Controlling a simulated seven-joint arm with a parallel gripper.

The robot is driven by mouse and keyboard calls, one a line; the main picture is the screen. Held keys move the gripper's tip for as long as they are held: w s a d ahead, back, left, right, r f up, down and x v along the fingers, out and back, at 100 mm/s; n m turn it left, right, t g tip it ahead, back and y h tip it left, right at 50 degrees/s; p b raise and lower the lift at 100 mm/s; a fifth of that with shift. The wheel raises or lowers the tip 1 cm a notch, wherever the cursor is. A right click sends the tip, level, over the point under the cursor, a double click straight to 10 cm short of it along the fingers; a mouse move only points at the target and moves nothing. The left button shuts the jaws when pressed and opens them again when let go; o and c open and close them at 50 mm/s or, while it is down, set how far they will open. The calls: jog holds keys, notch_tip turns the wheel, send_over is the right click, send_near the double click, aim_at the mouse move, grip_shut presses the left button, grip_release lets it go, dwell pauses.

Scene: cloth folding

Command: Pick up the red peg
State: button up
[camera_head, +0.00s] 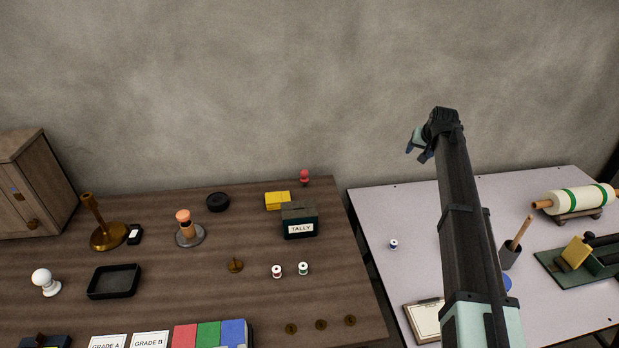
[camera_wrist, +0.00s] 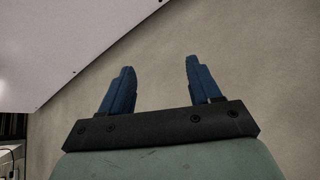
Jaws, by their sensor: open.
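A small red peg (camera_head: 304,176) with a rounded head stands near the back right edge of the brown table, behind the tally box. My gripper (camera_head: 412,146) is raised above the grey table, to the right of the peg and well apart from it. In the wrist view my gripper's two blue fingers (camera_wrist: 157,70) are spread with nothing between them. The peg does not show in the wrist view.
The dark TALLY box (camera_head: 300,222) and a yellow block (camera_head: 278,200) stand close to the peg. A gap separates the brown table (camera_head: 345,270) from the grey table (camera_head: 385,205).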

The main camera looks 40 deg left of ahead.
jog(key=s+a+n+g, duration=0.1)
jog(key=s+a+n, duration=0.2)
jog(key=s+a, duration=0.45)
jog(key=s+a+n+g, duration=0.15)
jog(key=s+a, duration=0.35)
jog(key=a, duration=0.5)
jog(key=n+g, duration=0.1)
jog(key=n, duration=0.4)
send_near(305, 177)
jog(key=x, duration=0.4)
jog(key=w+x, duration=0.1)
jog(key=x, duration=0.1)
jog(key=shift+a+r, duration=0.25)
jog(key=shift+a, duration=0.1)
jog(key=shift+x, duration=3.05)
jog(key=shift+s+d, duration=0.15)
jog(key=shift+d, duration=0.05)
jog(key=c, duration=1.1)
